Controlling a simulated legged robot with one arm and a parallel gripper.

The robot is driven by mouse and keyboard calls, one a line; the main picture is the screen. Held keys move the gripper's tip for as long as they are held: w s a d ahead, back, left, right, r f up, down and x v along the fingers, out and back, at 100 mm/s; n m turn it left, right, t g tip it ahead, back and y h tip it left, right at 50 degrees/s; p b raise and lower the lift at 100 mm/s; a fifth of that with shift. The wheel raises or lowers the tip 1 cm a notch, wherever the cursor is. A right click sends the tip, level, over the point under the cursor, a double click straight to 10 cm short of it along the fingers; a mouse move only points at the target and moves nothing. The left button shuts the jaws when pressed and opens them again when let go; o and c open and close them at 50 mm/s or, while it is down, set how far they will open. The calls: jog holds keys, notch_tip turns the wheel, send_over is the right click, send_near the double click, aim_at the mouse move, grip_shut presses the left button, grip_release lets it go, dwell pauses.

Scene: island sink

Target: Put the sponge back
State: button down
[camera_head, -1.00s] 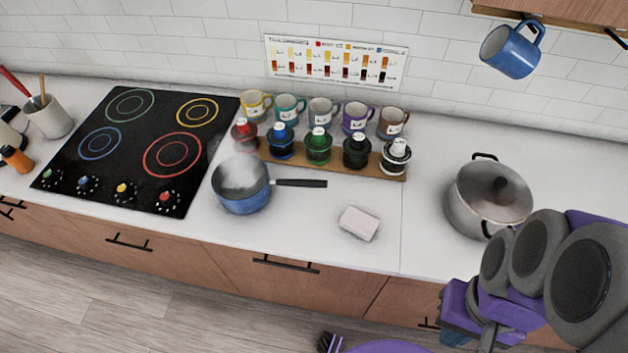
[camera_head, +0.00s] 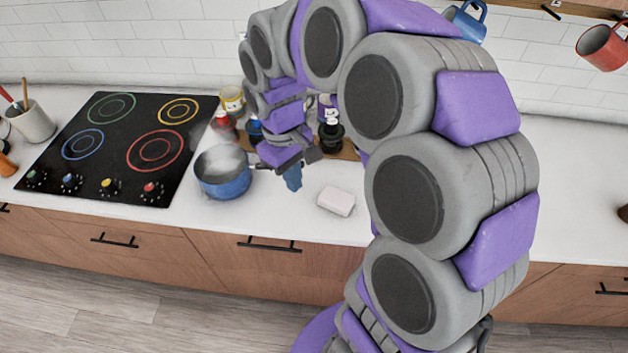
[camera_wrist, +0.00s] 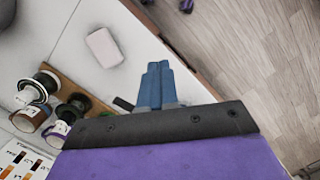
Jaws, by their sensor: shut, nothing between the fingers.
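The sponge (camera_head: 336,201) is a pale, whitish-pink block lying flat on the white counter, right of the blue pot. It also shows in the wrist view (camera_wrist: 105,47), ahead and to the left of my fingers. My gripper (camera_head: 292,178) has blue fingers and hangs above the counter, left of the sponge and apart from it. In the wrist view the two fingers (camera_wrist: 157,80) are pressed together with nothing between them. No holder for the sponge can be made out.
The steaming blue pot (camera_head: 222,174) stands just left of my gripper, near the black cooktop (camera_head: 115,150). Bottles on a wooden rack (camera_wrist: 75,88) and mugs stand behind, partly hidden by my arm. The counter's front edge (camera_head: 220,227) runs in front of the sponge.

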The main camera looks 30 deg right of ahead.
jog(key=w+d+f, duration=0.3)
jog(key=w+f, duration=0.2)
jog(key=w, duration=0.3)
jog(key=b, duration=0.2)
send_near(327, 195)
jog(key=w+a+f, duration=0.2)
jog(key=w+a, duration=0.1)
jog(key=shift+g+h, duration=0.3)
jog(key=f, duration=0.1)
jog(key=d+f+b, duration=0.1)
jog(key=f, duration=0.2)
jog(key=shift+s+d, duration=0.3)
jog(key=shift+d, duration=0.05)
jog(key=shift+s+d+f, duration=0.1)
jog(key=shift+d+f, duration=0.2)
jog(key=shift+f, duration=0.25)
jog(key=shift+a, duration=0.5)
jog(key=shift+s+d, duration=0.55)
jog(key=shift+s, duration=0.3)
jog(key=shift+s+d, duration=0.55)
jog(key=shift+s, duration=0.3)
jog(key=shift+a, duration=0.15)
